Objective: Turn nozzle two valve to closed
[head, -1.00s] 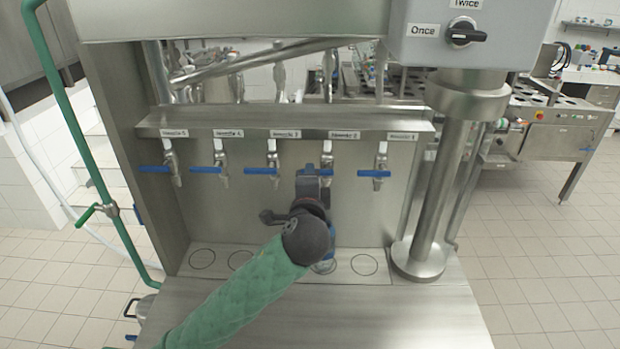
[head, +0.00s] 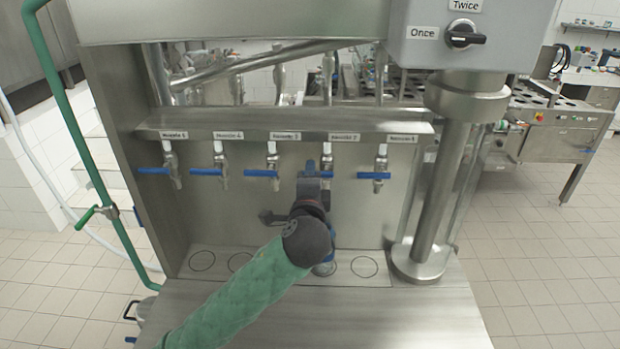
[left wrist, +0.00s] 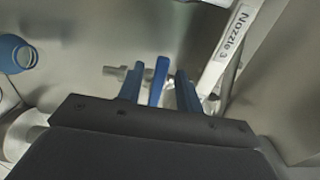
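A row of small metal taps with blue levers hangs under a labelled steel shelf. The nozzle 2 tap (head: 327,152) is second from the right, and my left gripper (head: 311,178) is in front of it, partly hiding it. In the left wrist view a blue lever (left wrist: 159,80) stands between the two blue fingers of my left gripper (left wrist: 160,92), with narrow gaps at its sides. The gripper is open around the lever. A "Nozzle 3" label (left wrist: 235,35) shows near it. The right gripper is not in view.
A blue cup (head: 324,268) stands below, partly hidden by my arm; its rim shows in the wrist view (left wrist: 14,53). Neighbouring levers of nozzle 3 (head: 261,173) and nozzle 1 (head: 373,175) lie horizontal. A thick steel column (head: 449,180) stands at right.

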